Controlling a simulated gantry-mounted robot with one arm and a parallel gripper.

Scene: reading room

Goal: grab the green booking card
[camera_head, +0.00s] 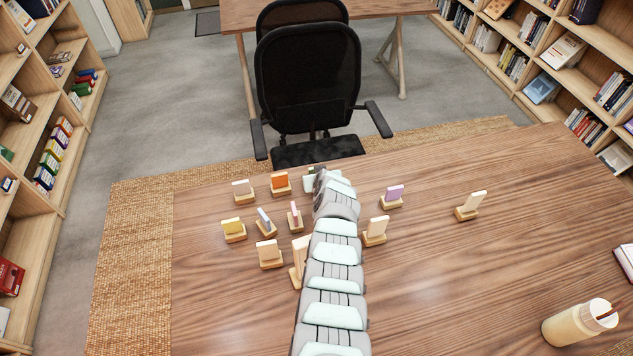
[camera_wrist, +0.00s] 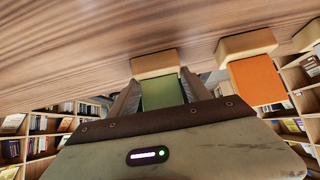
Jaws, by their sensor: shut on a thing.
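The green booking card (camera_wrist: 160,93) stands in a small wooden holder (camera_wrist: 155,64) on the table, seen upside down in the wrist view. My gripper (camera_wrist: 161,88) has one finger on each side of the card and is shut on it. The holder is at the tabletop, and I cannot tell whether the card is lifted at all. In the head view my arm reaches away over the table and hides most of the card and the fingertips.
An orange card (camera_head: 280,182) in its holder stands close beside the green one. More cards, including a purple one (camera_head: 395,192) and a yellow one (camera_head: 233,226), stand around my arm. A bottle (camera_head: 575,324) is at the front right. The table's right part is mostly clear.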

